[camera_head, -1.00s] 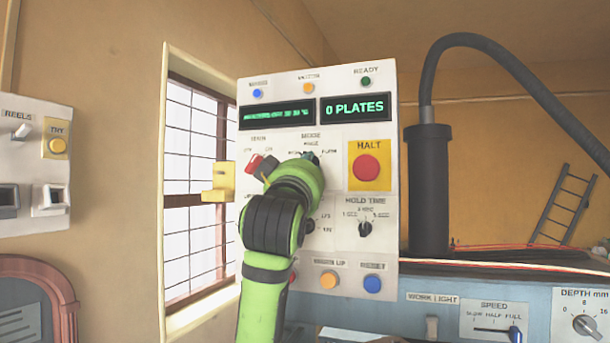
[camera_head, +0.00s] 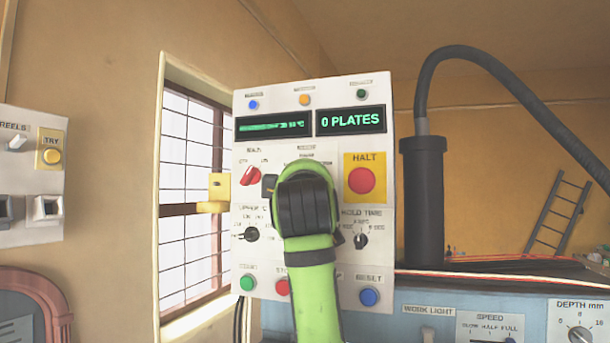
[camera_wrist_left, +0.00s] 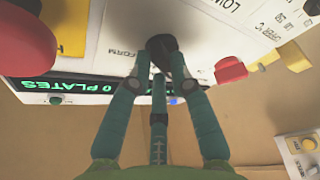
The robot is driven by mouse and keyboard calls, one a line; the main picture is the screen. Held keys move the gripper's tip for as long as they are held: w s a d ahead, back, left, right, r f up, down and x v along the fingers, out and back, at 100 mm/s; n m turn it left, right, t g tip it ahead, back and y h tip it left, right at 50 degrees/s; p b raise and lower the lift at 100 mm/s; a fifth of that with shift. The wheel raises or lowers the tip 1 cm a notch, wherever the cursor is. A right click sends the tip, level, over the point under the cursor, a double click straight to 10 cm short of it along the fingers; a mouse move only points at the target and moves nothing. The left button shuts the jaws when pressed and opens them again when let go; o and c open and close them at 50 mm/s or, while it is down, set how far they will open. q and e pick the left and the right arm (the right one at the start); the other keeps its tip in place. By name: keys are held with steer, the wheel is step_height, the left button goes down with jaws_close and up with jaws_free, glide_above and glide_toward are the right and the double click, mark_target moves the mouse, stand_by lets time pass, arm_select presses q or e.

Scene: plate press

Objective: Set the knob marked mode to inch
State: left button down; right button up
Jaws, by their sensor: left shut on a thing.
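My left gripper (camera_wrist_left: 161,66) is shut on the dark mode knob (camera_wrist_left: 160,45) in the left wrist view, its teal fingertips on either side of it. The word FORM is legible on the panel beside the knob. The knob's pointer and the inch mark cannot be made out. In the head view my green left wrist covers the mode knob and the gripper fingers. The white control panel (camera_head: 326,146) stands upright behind the wrist. My right gripper is in neither view.
The red HALT button (camera_head: 361,181) is just right of my wrist. A red switch (camera_head: 250,176) is to its left, and the hold time knob (camera_head: 360,241) is at lower right. The display (camera_head: 351,120) reads 0 PLATES. A yellow bracket (camera_head: 218,187) projects from the panel's left edge.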

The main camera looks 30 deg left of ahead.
arm_select(q)
steer(key=shift+s+r, duration=0.1)
steer(key=shift+r, duration=0.2)
steer(key=c, duration=1.1)
jaws_free()
steer(key=shift+w+f, duration=0.25)
steer(key=v, duration=1.2)
